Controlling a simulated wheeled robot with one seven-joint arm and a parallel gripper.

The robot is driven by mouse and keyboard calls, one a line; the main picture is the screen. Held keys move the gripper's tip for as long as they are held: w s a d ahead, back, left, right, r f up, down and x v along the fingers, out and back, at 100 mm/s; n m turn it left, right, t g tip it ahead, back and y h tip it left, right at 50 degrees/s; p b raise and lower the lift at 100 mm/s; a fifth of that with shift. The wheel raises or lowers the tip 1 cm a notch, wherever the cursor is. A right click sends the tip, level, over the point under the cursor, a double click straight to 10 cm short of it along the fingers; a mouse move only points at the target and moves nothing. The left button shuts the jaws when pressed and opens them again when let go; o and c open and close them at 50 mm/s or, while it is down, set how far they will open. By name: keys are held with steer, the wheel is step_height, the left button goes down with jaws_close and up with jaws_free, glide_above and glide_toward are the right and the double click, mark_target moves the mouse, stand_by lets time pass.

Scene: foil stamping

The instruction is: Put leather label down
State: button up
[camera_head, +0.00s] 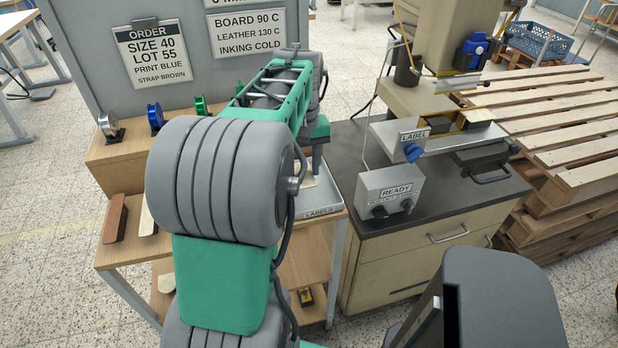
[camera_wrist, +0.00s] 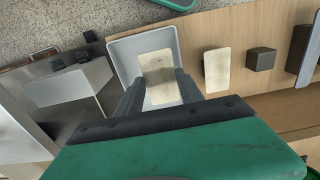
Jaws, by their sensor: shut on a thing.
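The leather label is a pale cream rectangular piece (camera_wrist: 158,70) in the wrist view. My gripper (camera_wrist: 160,92) has one finger on each side of it and is shut on it. It is over the light grey tray (camera_wrist: 121,52); I cannot tell whether it touches the tray floor. In the head view my arm hides most of my gripper, and the tray marked LABELS (camera_head: 322,212) shows at the bench's right end.
A second pale piece (camera_wrist: 217,70) and a dark block (camera_wrist: 261,60) are on the wooden bench beside the tray. A grey READY box (camera_head: 388,190) stands on the dark-topped cabinet at right, before the stamping press (camera_head: 430,95). Coloured foil spools (camera_head: 155,117) line the bench back.

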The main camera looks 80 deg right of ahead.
mark_target(309, 167)
steer(key=d+f, duration=0.3)
steer(key=f, duration=0.1)
steer(key=shift+s, duration=0.25)
steer(key=f, duration=0.3)
steer(key=shift+d+f+p, duration=0.15)
steer(key=shift+d+p, duration=0.1)
steer(key=shift+p, duration=0.1)
steer(key=shift+f, duration=0.1)
steer(key=shift+f, duration=0.15)
steer(key=o, duration=1.3)
